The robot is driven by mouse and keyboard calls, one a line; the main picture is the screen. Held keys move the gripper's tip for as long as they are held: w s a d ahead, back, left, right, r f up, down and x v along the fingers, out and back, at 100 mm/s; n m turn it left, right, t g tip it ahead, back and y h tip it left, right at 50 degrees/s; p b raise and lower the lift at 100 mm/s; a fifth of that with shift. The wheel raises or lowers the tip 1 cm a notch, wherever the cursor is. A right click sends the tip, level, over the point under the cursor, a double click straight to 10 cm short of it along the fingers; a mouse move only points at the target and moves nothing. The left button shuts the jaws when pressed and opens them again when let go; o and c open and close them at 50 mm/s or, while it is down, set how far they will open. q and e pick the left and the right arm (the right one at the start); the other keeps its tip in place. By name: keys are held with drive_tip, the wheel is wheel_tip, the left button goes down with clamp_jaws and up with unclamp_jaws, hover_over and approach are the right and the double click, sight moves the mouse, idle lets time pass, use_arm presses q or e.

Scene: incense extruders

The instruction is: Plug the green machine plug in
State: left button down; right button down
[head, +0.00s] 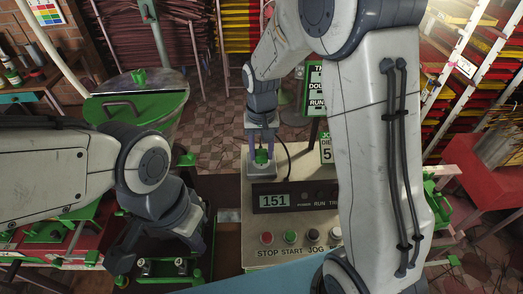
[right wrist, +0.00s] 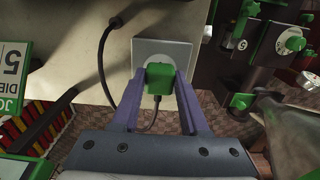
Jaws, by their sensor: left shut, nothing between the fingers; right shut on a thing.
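The green plug (right wrist: 159,78) is between the purple fingers of my right gripper (right wrist: 160,70), which is shut on it. A thin dark cord hangs from the plug. The plug is in front of a square grey socket plate (right wrist: 150,48); I cannot tell whether it is seated or just short of it. In the head view, the plug (head: 261,158) and my right gripper (head: 262,148) are over the plate (head: 262,171) on the beige control panel (head: 290,252). My left gripper (head: 190,238) is low at the left, shut and empty, its fingertips hard to see.
The panel has a display reading 151 (head: 274,200) and several buttons (head: 290,237) below it. Green signs (head: 327,150) stand right of the plate, partly behind my right arm. A green-lidded drum (head: 135,105) is at the left. A black cable (right wrist: 106,70) runs beside the plate.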

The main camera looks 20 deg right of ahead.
drive_tip(key=shift+f+b, duration=0.4)
drive_tip(key=shift+f, duration=0.2)
drive_tip(key=shift+c, duration=1.7)
unclamp_jaws()
wheel_tip(320, 180, up, 11)
drive_tip(key=b, duration=0.2)
drive_tip(key=shift+f, duration=0.2)
